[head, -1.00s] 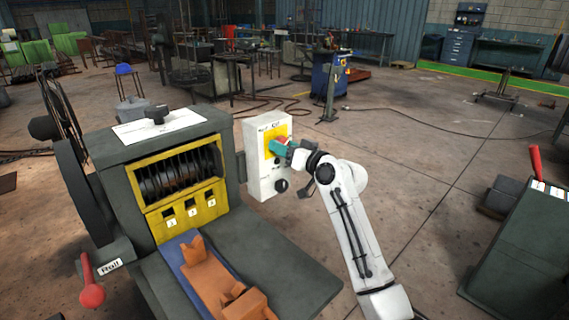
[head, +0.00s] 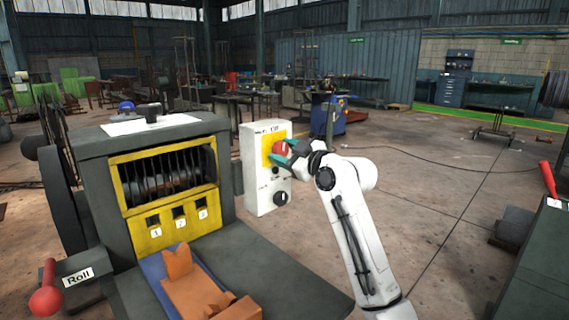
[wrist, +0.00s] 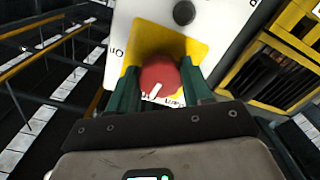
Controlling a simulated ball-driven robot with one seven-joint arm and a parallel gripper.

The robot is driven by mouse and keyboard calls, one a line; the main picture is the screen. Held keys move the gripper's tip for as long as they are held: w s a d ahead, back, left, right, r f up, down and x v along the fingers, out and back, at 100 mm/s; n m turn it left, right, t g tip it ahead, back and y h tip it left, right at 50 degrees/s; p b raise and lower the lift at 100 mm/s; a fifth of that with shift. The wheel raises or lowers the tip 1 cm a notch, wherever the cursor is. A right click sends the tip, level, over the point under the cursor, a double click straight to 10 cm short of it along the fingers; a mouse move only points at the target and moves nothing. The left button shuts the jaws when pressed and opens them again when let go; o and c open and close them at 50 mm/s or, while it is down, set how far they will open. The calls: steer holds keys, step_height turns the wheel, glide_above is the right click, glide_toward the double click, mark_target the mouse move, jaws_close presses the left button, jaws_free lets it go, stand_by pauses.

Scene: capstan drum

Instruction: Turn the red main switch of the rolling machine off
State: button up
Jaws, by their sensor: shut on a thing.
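The red main switch (head: 280,149) is a round knob on a yellow plate (head: 268,143), on the front of a white control box (head: 258,193) at the right side of the rolling machine (head: 130,222). My gripper (head: 287,150) reaches it from the right with green fingers. In the wrist view, the fingers stand on either side of the red knob (wrist: 160,76), shut on it. A white mark on the knob points down and a little left in that view. Lettering beside the yellow plate is partly hidden by the fingers.
A black knob (head: 281,198) sits low on the control box. A red-knobbed lever (head: 46,296) marked "Roll" is at the lower left. An orange piece (head: 190,285) lies on the machine's front bed. A dark cabinet with a red handle (head: 548,180) stands at the right.

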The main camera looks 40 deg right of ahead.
steer(key=shift+f+n+b, duration=0.1)
steer(key=shift+n+b, duration=0.35)
steer(key=shift+n, duration=0.45)
steer(key=o, duration=1)
steer(key=shift+o, duration=0.2)
steer(key=shift+s, duration=0.1)
steer(key=s, duration=1)
steer(key=shift+s+d, duration=0.2)
steer(key=shift+s, duration=0.05)
